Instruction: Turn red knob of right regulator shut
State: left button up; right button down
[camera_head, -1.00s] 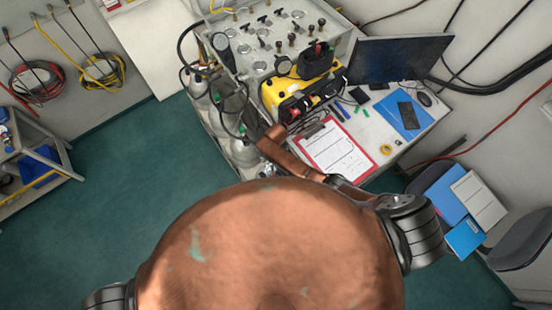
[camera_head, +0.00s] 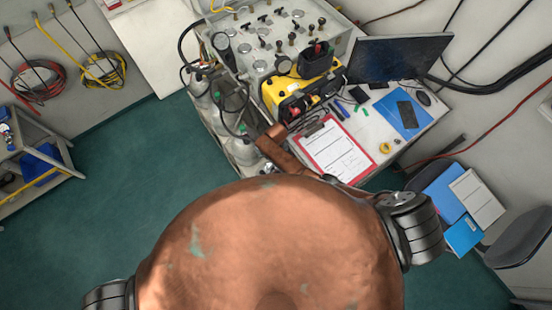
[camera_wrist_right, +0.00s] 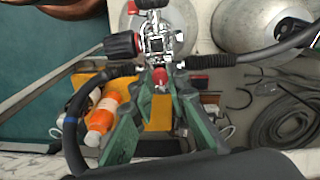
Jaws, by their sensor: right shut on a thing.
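In the right wrist view a chrome regulator (camera_wrist_right: 155,32) with black hoses sits at the top middle, in front of grey cylinders. A small red knob (camera_wrist_right: 159,76) points down from it. My right gripper (camera_wrist_right: 160,82) has its green fingers closed around this red knob, with the tips at its sides. A larger black-and-red knob (camera_wrist_right: 123,45) sticks out to the left of the regulator, apart from the fingers. In the head view my right arm reaches toward the cylinders, and the knob and fingertips cannot be made out. My left gripper is out of view.
Grey cylinders (camera_head: 243,153) stand beside the bench. A yellow case (camera_head: 300,87), a clipboard (camera_head: 335,150) and a monitor (camera_head: 398,58) are close to my right arm. An orange bottle (camera_wrist_right: 102,118) lies left of the fingers. Green floor on the left is clear.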

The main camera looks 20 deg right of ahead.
jog(key=c, duration=1.9)
grip_release()
jog(key=shift+r, duration=0.1)
notch_tip(320, 180, up, 12)
jog(key=shift+f, duration=0.1)
